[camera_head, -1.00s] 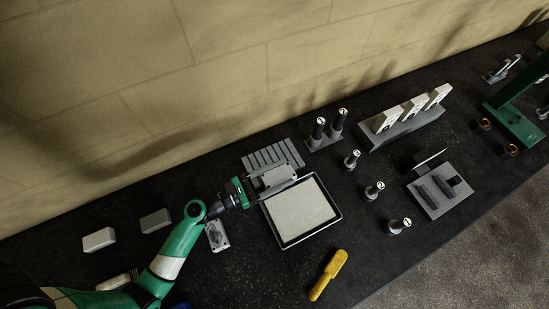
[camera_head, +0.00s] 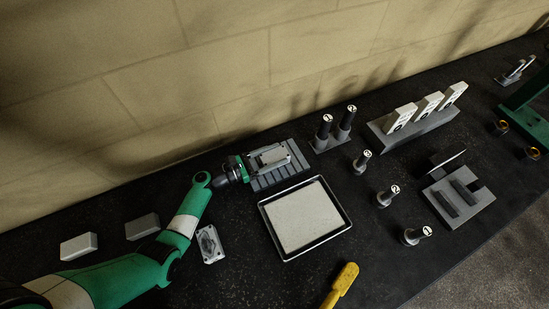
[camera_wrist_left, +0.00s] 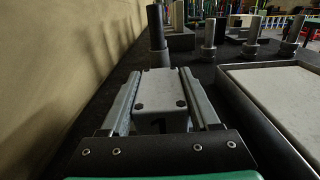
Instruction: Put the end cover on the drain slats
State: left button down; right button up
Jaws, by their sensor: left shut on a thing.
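The end cover (camera_head: 273,156) is a pale grey block with small dark holes in its top; it also shows in the left wrist view (camera_wrist_left: 160,92). My left gripper (camera_head: 266,159) is shut on it, with one finger along each side. The drain slats (camera_head: 290,176) are a grey ribbed rack near the wall. The cover is over the slats and hides part of them. I cannot tell whether it touches them. In the left wrist view my gripper (camera_wrist_left: 161,100) and the cover hide the slats. My right gripper is not in view.
A black-rimmed tray (camera_head: 263,216) with a pale bottom is just in front of the slats. Two dark numbered posts (camera_head: 324,132) stand to the right of the slats, near the wall. A grey plate (camera_head: 210,244) and a yellow-handled tool (camera_head: 342,283) lie in front.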

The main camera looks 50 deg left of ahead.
pick_arm(q)
jog(key=shift+f, duration=0.2)
jog(key=shift+c, duration=0.6)
grip_release()
